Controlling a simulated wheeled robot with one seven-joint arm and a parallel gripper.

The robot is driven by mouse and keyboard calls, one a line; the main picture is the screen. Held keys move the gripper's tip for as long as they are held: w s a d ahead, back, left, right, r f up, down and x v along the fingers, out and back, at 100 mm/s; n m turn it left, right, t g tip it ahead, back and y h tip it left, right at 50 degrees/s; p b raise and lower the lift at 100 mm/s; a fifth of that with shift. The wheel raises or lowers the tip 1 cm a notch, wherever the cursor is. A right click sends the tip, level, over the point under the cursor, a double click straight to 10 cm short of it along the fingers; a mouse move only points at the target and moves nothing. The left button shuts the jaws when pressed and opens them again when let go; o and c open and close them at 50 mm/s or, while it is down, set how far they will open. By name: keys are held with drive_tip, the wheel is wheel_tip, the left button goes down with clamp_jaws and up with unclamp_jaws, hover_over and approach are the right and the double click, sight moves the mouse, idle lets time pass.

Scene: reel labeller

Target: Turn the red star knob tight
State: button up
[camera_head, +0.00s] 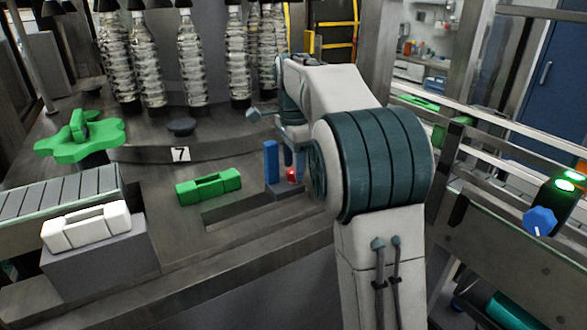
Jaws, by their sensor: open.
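The red star knob (292,175) shows as a small red patch on the grey machine deck, just right of an upright blue block. Most of it is hidden behind my arm and gripper. My gripper (289,160) points down from the end of my arm, directly above and around the knob's place. The jaws are open. Whether a finger touches the knob cannot be told from this view. The blue block (271,162) stands close to the left of the gripper on a low grey base.
A green handle block (208,187) lies left of the knob beside a slot. A white block (86,227) sits on a grey box. A blue knob (539,221) is at the right.

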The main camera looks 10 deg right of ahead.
drive_tip(key=shift+f, duration=0.5)
drive_tip(key=c, duration=1)
drive_tip(key=m+p, duration=0.2)
drive_tip(key=shift+r+m, duration=0.15)
drive_tip(key=shift+m, duration=0.25)
drive_tip(key=shift+m+p, duration=0.95)
drive_tip(key=shift+m, duration=0.85)
